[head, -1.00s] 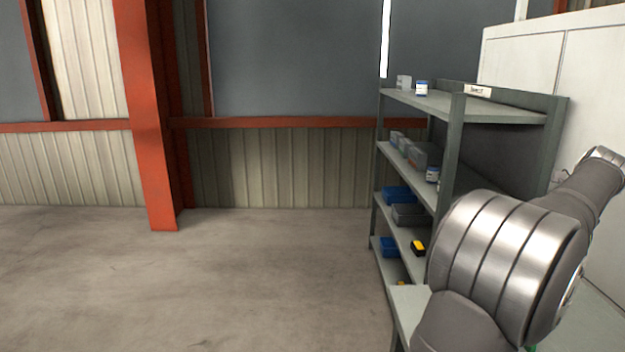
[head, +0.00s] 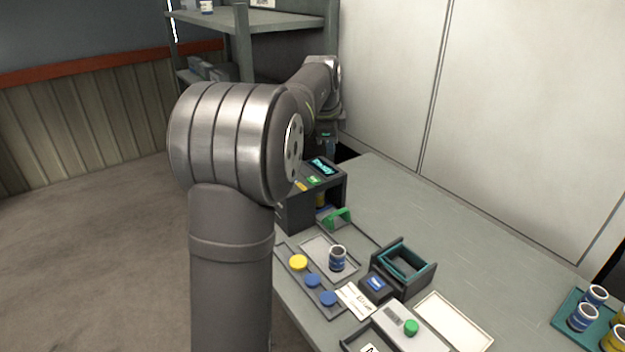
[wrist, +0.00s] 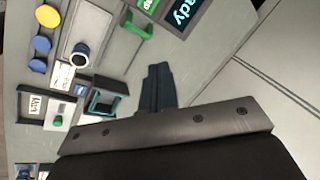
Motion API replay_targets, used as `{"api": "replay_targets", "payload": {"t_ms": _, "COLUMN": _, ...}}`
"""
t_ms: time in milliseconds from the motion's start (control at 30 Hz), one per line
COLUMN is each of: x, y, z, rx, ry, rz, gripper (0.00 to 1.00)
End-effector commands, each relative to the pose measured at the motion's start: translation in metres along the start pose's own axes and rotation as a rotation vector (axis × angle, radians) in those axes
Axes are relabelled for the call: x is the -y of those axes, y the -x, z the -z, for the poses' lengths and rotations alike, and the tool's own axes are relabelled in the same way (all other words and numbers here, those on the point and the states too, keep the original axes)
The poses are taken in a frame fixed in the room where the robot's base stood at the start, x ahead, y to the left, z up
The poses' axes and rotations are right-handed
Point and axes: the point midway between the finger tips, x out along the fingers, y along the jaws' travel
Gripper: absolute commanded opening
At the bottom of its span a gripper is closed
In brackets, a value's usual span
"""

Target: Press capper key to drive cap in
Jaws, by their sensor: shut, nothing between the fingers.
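The capper (head: 333,191) is a dark machine on the bench with a lit screen reading "Ready" (head: 322,167). A green key (head: 314,180) is on its top beside the screen; part of it shows at the top edge of the wrist view (wrist: 149,5). Something yellow and blue sits inside the capper, partly hidden. My gripper (wrist: 157,70) is shut and empty, pointing down.
A green handle (head: 338,216) stands in front of the capper. An open blue-labelled jar (head: 337,259), a yellow cap (head: 298,262), blue caps (head: 313,281) and a teal-lined box (head: 404,262) are nearby. A teal tray (head: 566,318) holds jars at right. The rear bench is clear.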

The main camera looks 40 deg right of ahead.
Motion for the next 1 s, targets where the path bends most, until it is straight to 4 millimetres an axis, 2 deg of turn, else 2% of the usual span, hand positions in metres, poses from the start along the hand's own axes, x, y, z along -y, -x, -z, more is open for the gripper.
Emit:
{"api": "replay_targets", "payload": {"t_ms": 233, "x": 0.007, "y": -0.013, "z": -0.012, "rx": -0.186, "ry": 0.569, "rz": 0.017, "gripper": 0.0}}
{"api": "replay_targets", "payload": {"t_ms": 600, "x": 0.024, "y": -0.018, "z": -0.04, "rx": -0.451, "ry": 1.391, "rz": -0.044, "gripper": 0.0}}
{"api": "replay_targets", "payload": {"t_ms": 800, "x": 0.03, "y": -0.018, "z": -0.051, "rx": -0.532, "ry": 1.637, "rz": -0.084, "gripper": 0.0}}
{"api": "replay_targets", "payload": {"t_ms": 1000, "x": 0.031, "y": -0.017, "z": -0.054, "rx": -0.554, "ry": 1.704, "rz": -0.097, "gripper": 0.0}}
